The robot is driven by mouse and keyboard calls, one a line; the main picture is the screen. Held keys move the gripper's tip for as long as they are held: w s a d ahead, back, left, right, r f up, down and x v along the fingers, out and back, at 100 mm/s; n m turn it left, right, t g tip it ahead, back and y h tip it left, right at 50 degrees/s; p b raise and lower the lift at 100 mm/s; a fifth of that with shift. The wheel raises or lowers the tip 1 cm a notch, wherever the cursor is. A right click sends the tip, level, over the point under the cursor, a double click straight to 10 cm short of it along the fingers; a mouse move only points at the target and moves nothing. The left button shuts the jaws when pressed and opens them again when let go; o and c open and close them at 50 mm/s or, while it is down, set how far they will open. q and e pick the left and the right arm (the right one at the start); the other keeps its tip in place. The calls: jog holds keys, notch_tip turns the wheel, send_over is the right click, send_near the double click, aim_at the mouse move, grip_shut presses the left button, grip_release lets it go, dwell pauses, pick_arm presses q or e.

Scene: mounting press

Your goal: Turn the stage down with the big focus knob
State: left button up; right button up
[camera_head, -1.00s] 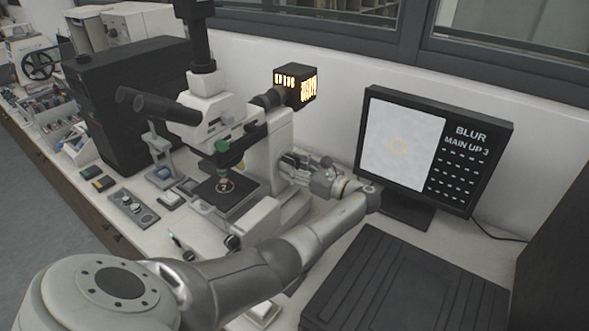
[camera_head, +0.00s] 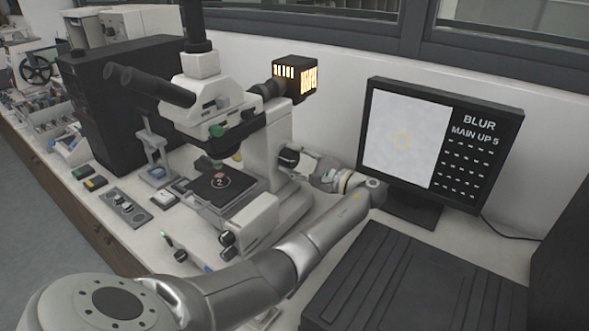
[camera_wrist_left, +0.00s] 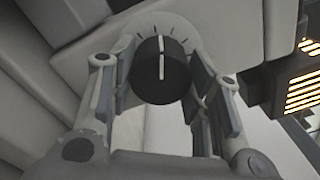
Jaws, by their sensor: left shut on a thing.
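The white microscope (camera_head: 255,155) stands on the bench, with a dark stage (camera_head: 222,189) bearing a small disc marked 2. My left gripper (camera_head: 289,157) is at the microscope's right side, partly hidden in the head view. In the left wrist view, its two fingers (camera_wrist_left: 160,88) are shut on the black focus knob (camera_wrist_left: 161,72), one on each side. The knob's white pointer line stands nearly upright under a pale dial with tick marks. The monitor (camera_head: 440,145) reads "BLUR" and "MAIN UP 5" beside a pale picture with a yellow ring. My right gripper is not in view.
A lit lamp housing (camera_head: 296,77) juts from the microscope's back, above my left wrist. A black ribbed panel (camera_head: 415,285) lies at the front right. Small control boxes (camera_head: 128,208) sit left of the microscope, beside a tall black cabinet (camera_head: 120,95).

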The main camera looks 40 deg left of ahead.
pick_arm(q)
jog(key=n+b, duration=0.3)
jog(key=shift+f+n+b, duration=0.3)
jog(key=shift+r+n+b, duration=0.2)
jog(key=shift+n+b, duration=1.3)
jog(key=o, duration=1)
jog(key=shift+r, duration=0.1)
